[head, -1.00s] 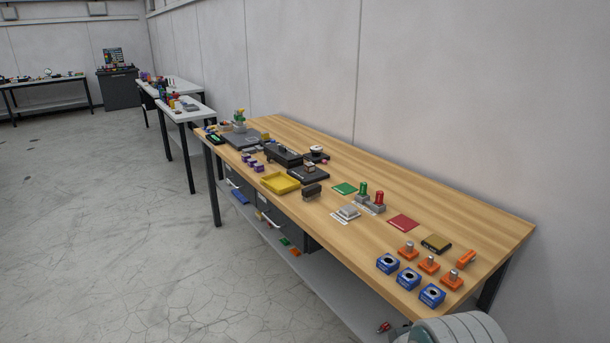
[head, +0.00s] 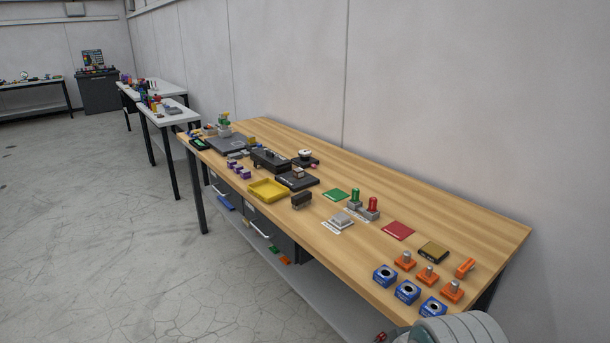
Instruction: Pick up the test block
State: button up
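I cannot tell for sure which item is the test block. A small greyish block (head: 298,173) sits on a black plate (head: 309,182) near the middle of the wooden bench. A light grey stepped block (head: 341,219) lies on a white label closer to the front edge. A dark block (head: 301,201) stands between the yellow tray and that label. All of these are small in the head view and nothing holds them. My gripper's fingers do not show; only a rounded grey part, likely of my arm, shows at the bottom right.
The wooden bench (head: 455,218) also bears a yellow tray (head: 268,191), red and green posts, a green pad (head: 335,194), a red pad (head: 398,230), and several blue and orange fixtures at the right end. Its back strip is clear. Open concrete floor (head: 110,250) lies to the left.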

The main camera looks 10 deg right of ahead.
aim_at(299, 173)
jog(key=i+j+z, duration=0.1)
jog(key=z, duration=0.3)
jog(key=i+j+z, duration=0.15)
jog(key=z, duration=0.25)
jog(key=i+j+z, duration=0.1)
jog(key=z, duration=0.25)
jog(key=i+j+z, duration=0.15)
jog(key=j, duration=0.3)
jog(key=i+j+z, duration=0.2)
jog(key=j, duration=0.3)
jog(key=i+j+z, duration=0.15)
jog(key=j, duration=0.35)
jog(key=j+z, duration=0.2)
jog(key=j, duration=0.3)
jog(key=i+j, duration=0.1)
jog(key=j, duration=0.6)
jog(key=i+j, duration=0.1)
jog(key=j, duration=0.65)
jog(key=i+j, duration=0.1)
jog(key=j, duration=0.6)
jog(key=i+j+z, duration=0.1)
jog(key=j, duration=0.6)
